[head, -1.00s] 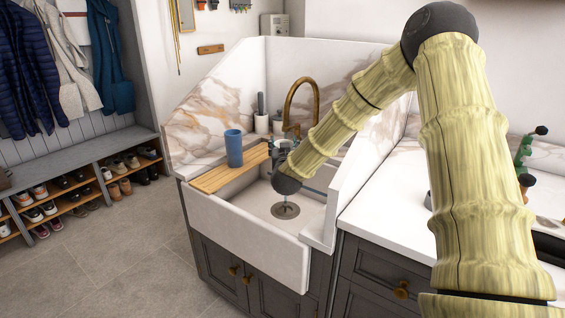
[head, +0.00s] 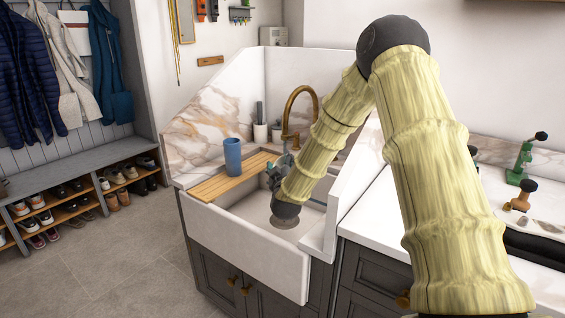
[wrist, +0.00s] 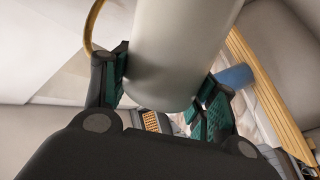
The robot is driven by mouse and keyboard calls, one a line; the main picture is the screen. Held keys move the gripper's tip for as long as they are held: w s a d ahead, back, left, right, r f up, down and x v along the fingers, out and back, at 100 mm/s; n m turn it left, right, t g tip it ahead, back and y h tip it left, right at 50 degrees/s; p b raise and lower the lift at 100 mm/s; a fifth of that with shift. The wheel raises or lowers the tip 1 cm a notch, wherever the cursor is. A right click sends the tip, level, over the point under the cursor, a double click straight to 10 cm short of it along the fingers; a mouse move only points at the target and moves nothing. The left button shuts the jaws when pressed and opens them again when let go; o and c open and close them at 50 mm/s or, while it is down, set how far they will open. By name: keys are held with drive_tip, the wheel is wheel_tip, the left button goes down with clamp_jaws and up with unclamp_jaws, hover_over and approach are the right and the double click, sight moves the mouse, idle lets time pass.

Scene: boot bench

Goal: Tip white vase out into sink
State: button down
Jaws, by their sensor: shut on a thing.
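The white vase (wrist: 180,45) fills the upper middle of the wrist view, a smooth pale cylinder with a rounded lower end. My gripper (wrist: 165,92) is shut on it, with teal-padded fingers on either side. The vase's mouth is out of the wrist view. In the head view my gripper (head: 274,176) is over the white sink (head: 245,238), beside the wooden board. The vase is not clearly visible there, and I cannot tell its exact tilt or whether anything is flowing out. The drain is partly hidden by my wrist.
A brass faucet (head: 290,112) rises behind the basin. The sink's high right wall (head: 345,205) is close to my arm.

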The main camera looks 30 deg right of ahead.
drive_tip(key=n, duration=0.2)
drive_tip(key=f+n, duration=0.1)
drive_tip(key=n, duration=0.1)
drive_tip(key=shift+w+a+y, duration=0.15)
drive_tip(key=shift+a+y, duration=0.15)
drive_tip(key=shift+a, duration=0.05)
drive_tip(key=shift+w+a+f+n+t+y, duration=0.15)
drive_tip(key=shift+f+n, duration=0.1)
drive_tip(key=shift+n, duration=0.4)
drive_tip(key=shift+s+a+f+n+t+y, duration=0.1)
drive_tip(key=shift+f+n+t, duration=0.1)
drive_tip(key=shift+n, duration=0.5)
drive_tip(key=shift+w+a+f+n+t+y, duration=0.15)
drive_tip(key=shift+f+n, duration=0.1)
drive_tip(key=shift+n, duration=0.4)
drive_tip(key=shift+w+a+f+n, duration=0.1)
drive_tip(key=shift+a+f+n, duration=0.1)
drive_tip(key=shift+n, duration=0.85)
drive_tip(key=shift+w+a+f+n, duration=0.1)
drive_tip(key=shift+a+f+n, duration=0.1)
drive_tip(key=shift+n, duration=0.85)
drive_tip(key=shift+s+p, duration=0.15)
drive_tip(key=shift+p, duration=0.3)
